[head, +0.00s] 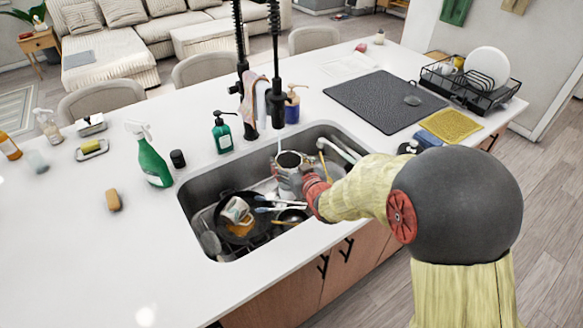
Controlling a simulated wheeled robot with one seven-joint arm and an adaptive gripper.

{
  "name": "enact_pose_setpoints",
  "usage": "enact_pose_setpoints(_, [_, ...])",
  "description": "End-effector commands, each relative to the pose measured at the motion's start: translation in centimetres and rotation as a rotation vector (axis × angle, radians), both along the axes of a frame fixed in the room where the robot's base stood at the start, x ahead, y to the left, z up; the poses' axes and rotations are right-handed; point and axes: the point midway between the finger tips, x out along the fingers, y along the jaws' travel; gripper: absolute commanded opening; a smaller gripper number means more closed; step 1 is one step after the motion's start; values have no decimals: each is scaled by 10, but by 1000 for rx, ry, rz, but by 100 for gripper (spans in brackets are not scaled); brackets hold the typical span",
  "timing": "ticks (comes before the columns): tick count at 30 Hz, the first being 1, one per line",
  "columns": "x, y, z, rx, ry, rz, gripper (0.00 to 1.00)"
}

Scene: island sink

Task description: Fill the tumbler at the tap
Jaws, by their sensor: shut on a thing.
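A grey metal tumbler (289,178) is upright over the sink, its open dark mouth facing up. My gripper (312,187) is shut on the tumbler from the right side. The black tap (279,100) hangs above, with its spout end just over the tumbler. A thin pale stream (279,145) shows between the spout and the tumbler's mouth. The water level inside is too small to tell. My forearm hides the right front part of the sink (190,190).
Left in the sink are a black pan (228,226), a mug (236,209) and cutlery. A dark mat (375,95) and dish rack (450,85) lie right. The front left counter is clear.

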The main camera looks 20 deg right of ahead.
Motion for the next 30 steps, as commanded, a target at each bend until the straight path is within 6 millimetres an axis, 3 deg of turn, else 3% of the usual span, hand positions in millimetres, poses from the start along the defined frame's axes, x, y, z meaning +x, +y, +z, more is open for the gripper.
enact_pose_setpoints(30, [92,2,0,0,-2,0,4])
